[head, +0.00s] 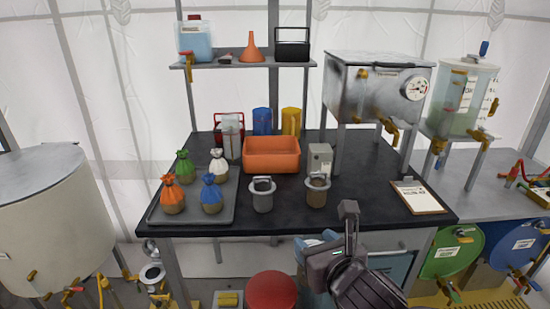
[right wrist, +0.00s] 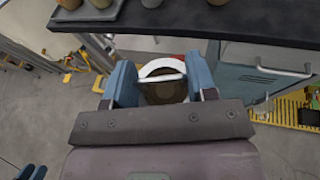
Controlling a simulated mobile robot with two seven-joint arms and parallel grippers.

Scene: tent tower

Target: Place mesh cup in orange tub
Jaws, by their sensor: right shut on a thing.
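The orange tub (head: 272,163) stands open on the black bench, behind two grey cups. My right gripper (head: 318,243) is in front of the bench's front edge, to the right of and nearer than the tub. In the right wrist view its blue fingers (right wrist: 163,88) are shut on a round mesh cup (right wrist: 164,94) with a pale ring-shaped handle and a dark brown inside.
One grey cup (head: 262,200) and one brownish cup (head: 316,195) stand at the bench front. A grey tray (head: 222,216) holds several tied sacks. A small grey box (head: 320,158) is right of the tub; a clipboard (head: 418,197) lies farther right. A shelf (head: 245,64) hangs above.

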